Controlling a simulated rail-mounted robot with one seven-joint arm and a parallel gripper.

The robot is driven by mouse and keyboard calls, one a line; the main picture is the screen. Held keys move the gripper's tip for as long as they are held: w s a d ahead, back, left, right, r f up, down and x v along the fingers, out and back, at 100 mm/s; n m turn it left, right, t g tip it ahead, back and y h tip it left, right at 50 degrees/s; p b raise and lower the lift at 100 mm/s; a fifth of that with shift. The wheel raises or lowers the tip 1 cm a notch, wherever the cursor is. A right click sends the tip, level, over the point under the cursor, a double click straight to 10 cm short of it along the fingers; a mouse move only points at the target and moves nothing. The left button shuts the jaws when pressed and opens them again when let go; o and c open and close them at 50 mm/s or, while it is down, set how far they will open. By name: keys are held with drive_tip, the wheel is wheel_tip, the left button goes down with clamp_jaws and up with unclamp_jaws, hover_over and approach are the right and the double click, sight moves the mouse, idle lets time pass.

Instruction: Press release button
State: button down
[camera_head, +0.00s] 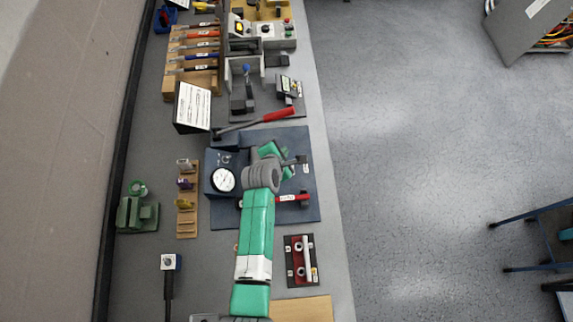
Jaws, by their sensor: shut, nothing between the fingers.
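My arm reaches up from the bottom centre over a blue-grey plate (312,212). My gripper (301,160) is at the arm's far end, over the plate's right part; it is small here and looks shut and empty. The plate bears a blue block with a round white dial gauge (223,179), left of my wrist. A red-handled tool (292,198) lies below my gripper in the picture. No button is clearly labelled as the release button. A control box (275,32) at the top has small coloured buttons and a dark knob. My arm hides the plate's middle.
A long red-handled lever (278,115) slants just above the plate. A white sign (194,106), a wooden rack of tools (193,65) and a clamp-like grey fixture (243,85) stand beyond. A dark tray (302,261) lies lower right.

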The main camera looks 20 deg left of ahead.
drive_tip(key=shift+f, duration=0.1)
wheel_tip(320, 180, down, 8)
drive_tip(key=b, duration=0.8)
drive_tip(key=shift+f, duration=0.25)
idle(1.3)
drive_tip(key=shift+f+b, duration=0.3)
drive_tip(key=shift+f, duration=0.15)
